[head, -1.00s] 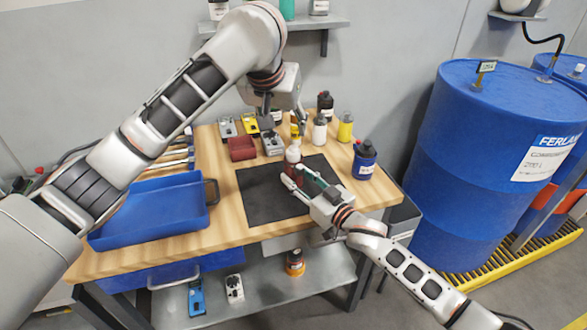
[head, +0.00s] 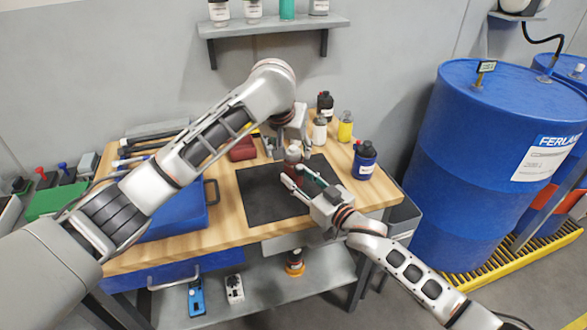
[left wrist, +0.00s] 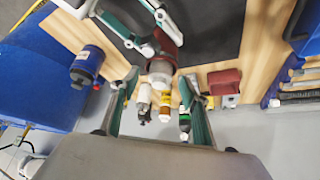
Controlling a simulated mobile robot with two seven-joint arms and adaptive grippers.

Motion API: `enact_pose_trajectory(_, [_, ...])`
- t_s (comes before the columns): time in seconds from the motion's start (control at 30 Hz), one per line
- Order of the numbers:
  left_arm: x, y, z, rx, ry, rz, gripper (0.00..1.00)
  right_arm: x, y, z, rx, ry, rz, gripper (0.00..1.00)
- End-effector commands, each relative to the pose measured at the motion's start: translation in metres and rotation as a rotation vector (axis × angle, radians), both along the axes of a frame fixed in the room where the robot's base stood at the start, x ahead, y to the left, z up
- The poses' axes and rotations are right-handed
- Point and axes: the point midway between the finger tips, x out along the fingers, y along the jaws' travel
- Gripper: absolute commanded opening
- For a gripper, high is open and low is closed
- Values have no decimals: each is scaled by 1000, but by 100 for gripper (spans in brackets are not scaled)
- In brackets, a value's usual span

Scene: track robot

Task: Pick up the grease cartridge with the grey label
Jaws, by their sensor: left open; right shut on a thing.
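My right gripper (head: 296,177) is shut on a dark red bottle (head: 293,155) with a pale top, above the black mat (head: 257,196). My left gripper (head: 287,146) is open close to the top of this bottle. In the left wrist view the bottle (left wrist: 161,63) points up between the left fingers, which do not appear to touch it. Beyond stand a white bottle (left wrist: 144,97), a yellow-orange one (left wrist: 166,103) and a dark one (left wrist: 184,122). I cannot make out a grey label or say which is the grease cartridge.
A blue bottle (head: 364,160) stands at the bench's right. White (head: 319,129), yellow (head: 345,128) and dark (head: 325,105) containers stand at the back. A dark red bin (head: 242,149) is behind the mat. A blue tray (head: 176,220) lies left. A wall shelf (head: 275,26) hangs above.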

Motion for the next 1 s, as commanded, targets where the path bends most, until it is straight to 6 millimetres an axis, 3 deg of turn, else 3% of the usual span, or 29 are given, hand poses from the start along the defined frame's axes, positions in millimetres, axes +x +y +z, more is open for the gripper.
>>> enact_pose_trajectory(0.3, [3,-1,-5,0,-1,0,46,0,0,0,0,0,-1,10])
enact_pose_trajectory(0.47, [3,-1,-5,0,-1,0,4,0,0,0,0,0,-1,10])
enact_pose_trajectory(0.5, [3,-1,-5,-1,-1,1,0,0,0,0,0,0,-1,10])
enact_pose_trajectory(0.83, [3,-1,-1,-2,-2,0,0,0,0,0,0,0,-1,10])
enact_pose_trajectory(1.0, [4,-1,21,-3,-5,0,0,0,0,0,0,0,-1,10])
